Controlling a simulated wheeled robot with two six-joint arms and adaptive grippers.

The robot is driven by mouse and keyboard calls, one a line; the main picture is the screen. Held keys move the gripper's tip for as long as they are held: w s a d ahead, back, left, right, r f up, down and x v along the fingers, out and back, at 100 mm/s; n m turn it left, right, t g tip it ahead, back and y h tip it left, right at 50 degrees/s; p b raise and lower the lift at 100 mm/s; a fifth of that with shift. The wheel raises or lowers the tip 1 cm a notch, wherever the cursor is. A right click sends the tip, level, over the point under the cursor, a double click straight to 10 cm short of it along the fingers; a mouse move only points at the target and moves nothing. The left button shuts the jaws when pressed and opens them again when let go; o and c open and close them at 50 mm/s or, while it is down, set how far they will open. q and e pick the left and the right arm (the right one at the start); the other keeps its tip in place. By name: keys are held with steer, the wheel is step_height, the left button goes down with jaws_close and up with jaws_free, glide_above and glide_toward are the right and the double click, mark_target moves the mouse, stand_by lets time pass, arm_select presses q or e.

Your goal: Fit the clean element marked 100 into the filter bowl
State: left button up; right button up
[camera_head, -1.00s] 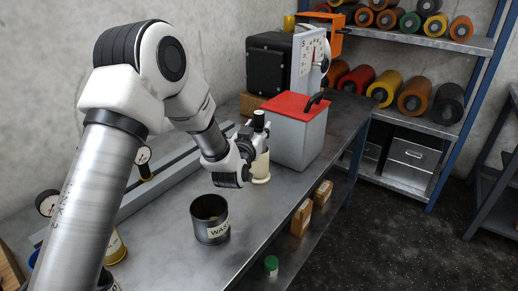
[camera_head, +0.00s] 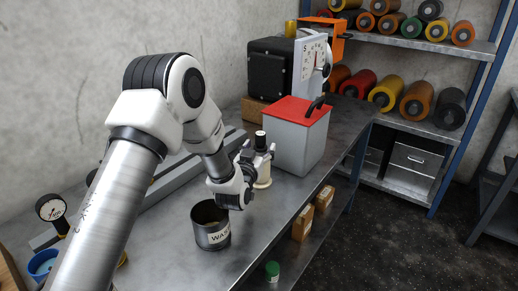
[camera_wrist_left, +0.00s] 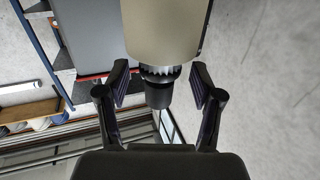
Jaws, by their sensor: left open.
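A cream cylinder with a black cap (camera_head: 263,178) stands upright on the bench, left of the grey box. In the left wrist view the cream cylinder (camera_wrist_left: 165,30) and its black cap lie between the fingers, upside down in the picture. My left gripper (camera_head: 256,160) is open beside its upper part; the fingers (camera_wrist_left: 160,84) stand apart on both sides of the cap with gaps. No mark 100 can be read on it. I cannot single out the filter bowl. My right gripper is not in view.
A dark open can (camera_head: 211,237) with a label starting "WAS" stands near my left wrist. A grey box with a red lid (camera_head: 300,145) stands right of the cylinder. A gauge (camera_head: 52,208) and blue bowl (camera_head: 42,265) are at lower left.

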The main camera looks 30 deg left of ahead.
arm_select(q)
steer(key=s+d+b, duration=0.1)
steer(key=s, duration=0.6)
steer(key=shift+s+d+r, duration=0.15)
steer(key=shift+s+d, duration=0.05)
